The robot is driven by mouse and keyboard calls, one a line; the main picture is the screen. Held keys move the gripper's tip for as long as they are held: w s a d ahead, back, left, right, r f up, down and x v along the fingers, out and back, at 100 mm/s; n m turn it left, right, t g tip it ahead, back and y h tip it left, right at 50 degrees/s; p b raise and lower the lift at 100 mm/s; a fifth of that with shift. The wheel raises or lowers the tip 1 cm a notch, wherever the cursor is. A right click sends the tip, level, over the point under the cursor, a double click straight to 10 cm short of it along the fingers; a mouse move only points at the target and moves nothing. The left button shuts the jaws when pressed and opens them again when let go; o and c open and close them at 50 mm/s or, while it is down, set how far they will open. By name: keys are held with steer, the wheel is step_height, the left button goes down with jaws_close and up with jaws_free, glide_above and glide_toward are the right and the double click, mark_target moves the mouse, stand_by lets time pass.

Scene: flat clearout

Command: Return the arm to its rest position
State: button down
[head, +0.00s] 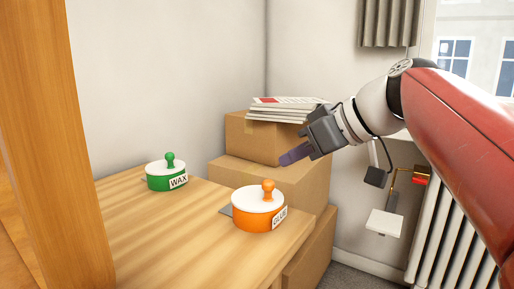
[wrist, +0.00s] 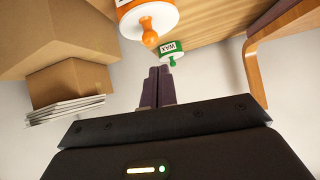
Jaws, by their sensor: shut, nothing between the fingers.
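My gripper (head: 295,154) is shut and empty. In the head view it hangs in the air in front of the stacked cardboard boxes, above and to the right of the orange tin. My red and white arm reaches in from the right edge. In the wrist view the gripper fingers (wrist: 158,86) are together, with nothing between them. The orange tin labelled GLUE (head: 258,214) stands on the wooden table top, and the green tin labelled WAX (head: 166,178) stands further left. Both have white lids with knobs, and both also show in the wrist view.
Cardboard boxes (head: 250,139) are stacked behind the table (head: 160,235), with papers (head: 283,103) on top. A wooden post (head: 85,140) rises at the left. A white radiator (head: 441,235) and a wall-mounted fixture with a white plate (head: 384,223) are at the right.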

steer(key=s+d+f+m+h+p, duration=0.2)
steer(key=s+f+m+h, duration=0.2)
steer(key=s+f, duration=0.4)
steer(key=s+d+f+m+g+h+p, duration=0.1)
steer(key=s+d+f+m+h+p, duration=0.2)
steer(key=s+f, duration=0.4)
step_height(320, 180, down, 7)
steer(key=shift+s+d+f+m+h, duration=0.15)
steer(key=shift+s+m+h, duration=0.35)
steer(key=shift+m, duration=0.4)
steer(key=shift+w, duration=0.1)
